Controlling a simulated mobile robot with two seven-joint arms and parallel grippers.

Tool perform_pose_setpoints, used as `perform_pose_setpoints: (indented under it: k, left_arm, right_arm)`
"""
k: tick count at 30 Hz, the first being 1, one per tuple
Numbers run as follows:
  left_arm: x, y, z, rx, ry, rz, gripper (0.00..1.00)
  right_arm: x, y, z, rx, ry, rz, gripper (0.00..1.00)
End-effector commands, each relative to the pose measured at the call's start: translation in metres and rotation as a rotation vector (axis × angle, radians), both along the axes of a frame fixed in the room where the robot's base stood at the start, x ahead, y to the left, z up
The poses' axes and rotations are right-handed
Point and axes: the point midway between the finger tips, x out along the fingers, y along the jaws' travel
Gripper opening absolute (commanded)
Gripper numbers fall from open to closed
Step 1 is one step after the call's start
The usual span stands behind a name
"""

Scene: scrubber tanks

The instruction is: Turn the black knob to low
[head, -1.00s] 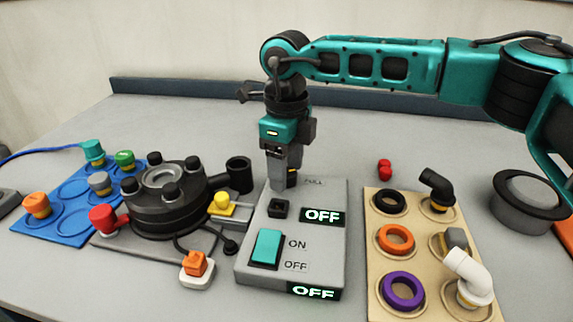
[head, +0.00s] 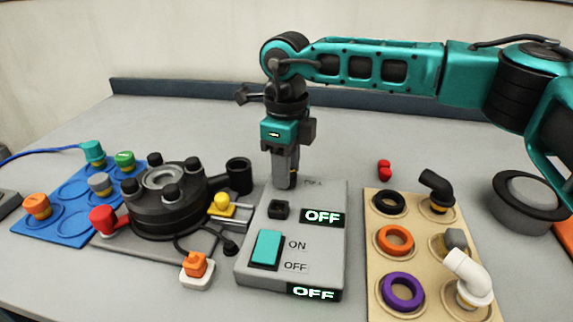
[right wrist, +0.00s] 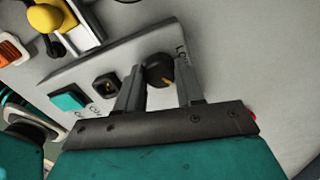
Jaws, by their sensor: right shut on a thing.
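The black knob (right wrist: 157,68) sits at the far end of the grey control box (head: 333,255). In the right wrist view it lies between the two fingers of my right gripper (right wrist: 160,82), with a small yellow mark on its near side. A partly hidden label (right wrist: 182,50) beginning with "Lo" is beside it. In the head view my right gripper (head: 286,186) points straight down and hides the knob. It is shut on the knob. Two displays on the box, the upper display (head: 322,217) and lower display (head: 314,292), read OFF. My left gripper is out of view.
The box carries a teal rocker switch (head: 267,247) and a small black socket (head: 279,209). A black round tank fixture (head: 165,213) and blue tray (head: 65,220) stand left. A tan board (head: 378,283) with rings and elbows stands right. Bare table lies behind.

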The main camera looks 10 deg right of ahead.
Motion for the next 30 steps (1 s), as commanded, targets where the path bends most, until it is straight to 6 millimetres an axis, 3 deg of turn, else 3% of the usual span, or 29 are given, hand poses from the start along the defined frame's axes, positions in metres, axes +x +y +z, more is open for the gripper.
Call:
perform_pose_setpoints:
  k: [30]
  left_arm:
    - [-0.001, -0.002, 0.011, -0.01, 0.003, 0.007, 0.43]
  right_arm:
    - [-0.001, 0.0, 0.001, 0.001, -0.001, 0.839, 0.07]
